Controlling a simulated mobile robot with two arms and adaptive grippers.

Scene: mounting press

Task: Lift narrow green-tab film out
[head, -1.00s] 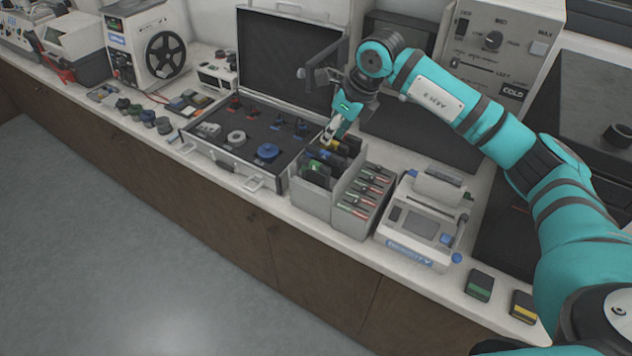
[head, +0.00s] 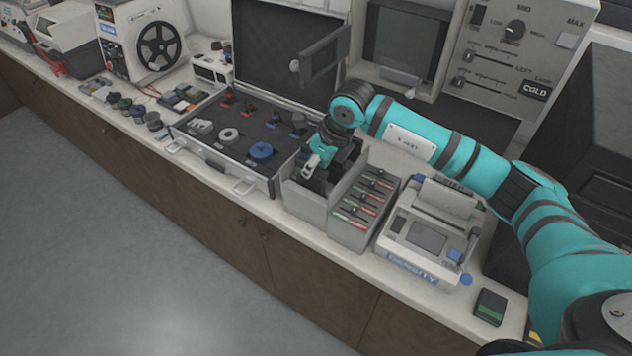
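My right gripper (head: 311,166) points down into the left grey bin (head: 303,205), where its body and arm hide most of the contents. Dark films show only in part around the fingers, and I cannot pick out a narrow green-tab one among them. I cannot see whether the fingers are apart or closed on anything. The right grey bin (head: 348,236) beside it holds several slim dark pieces with red and green marks (head: 367,198). A dark film with a green tab (head: 489,308) lies on the counter at the front right. My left gripper is out of view.
An open case (head: 215,160) with coloured parts stands left of the bins. A white printer-like device (head: 425,238) stands right of them. A dark screen and a grey control panel (head: 520,60) stand behind my arm. The counter front edge is close to the bins.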

